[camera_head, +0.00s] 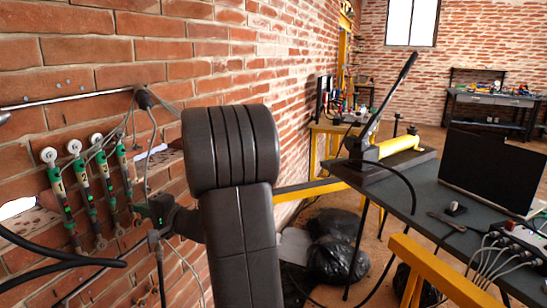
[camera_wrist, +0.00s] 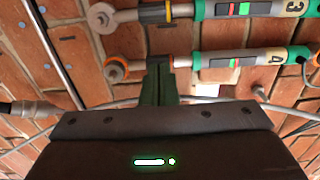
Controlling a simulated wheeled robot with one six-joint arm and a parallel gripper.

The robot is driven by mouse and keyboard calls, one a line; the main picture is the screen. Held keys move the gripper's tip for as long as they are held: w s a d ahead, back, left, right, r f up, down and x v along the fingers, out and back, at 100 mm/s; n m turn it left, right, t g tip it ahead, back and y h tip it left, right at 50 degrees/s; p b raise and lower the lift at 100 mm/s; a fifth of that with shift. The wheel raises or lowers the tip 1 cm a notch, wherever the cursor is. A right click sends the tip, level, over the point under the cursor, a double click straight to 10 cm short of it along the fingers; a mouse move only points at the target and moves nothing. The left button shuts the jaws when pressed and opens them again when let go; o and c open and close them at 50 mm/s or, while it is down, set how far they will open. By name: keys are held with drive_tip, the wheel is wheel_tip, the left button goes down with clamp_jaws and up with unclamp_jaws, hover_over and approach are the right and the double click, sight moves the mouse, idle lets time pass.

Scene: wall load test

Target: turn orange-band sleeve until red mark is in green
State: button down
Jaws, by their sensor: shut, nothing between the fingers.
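In the wrist view a green-and-silver cylinder marked 4 (camera_wrist: 240,60) lies across the picture, with a small window showing green and red. How the red mark sits against the green is too small to tell. My gripper (camera_wrist: 159,75) is shut and empty, its green fingertips at the sleeve's lower side; I cannot tell if they touch. In the head view my gripper (camera_head: 148,208) is beside the lower end of the rightmost cylinder (camera_head: 124,172).
A parallel cylinder marked 3 (camera_wrist: 225,9), with a yellow band, lies above in the wrist view. Several cylinders hang on the brick wall with cables around them.

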drive_tip(key=shift+s+a+b, duration=0.15)
drive_tip(key=shift+s+b, duration=0.05)
drive_tip(key=shift+b, duration=0.3)
idle(0.3)
drive_tip(key=shift+s+d+b, duration=0.15)
drive_tip(key=shift+d+b, duration=0.25)
drive_tip(key=shift+b, duration=0.05)
drive_tip(key=shift+d, duration=0.1)
drive_tip(key=b+v, duration=0.2)
drive_tip(key=v, duration=0.5)
idle(0.4)
drive_tip(key=p+x, duration=0.2)
drive_tip(key=x, duration=0.6)
drive_tip(key=shift+p, duration=0.4)
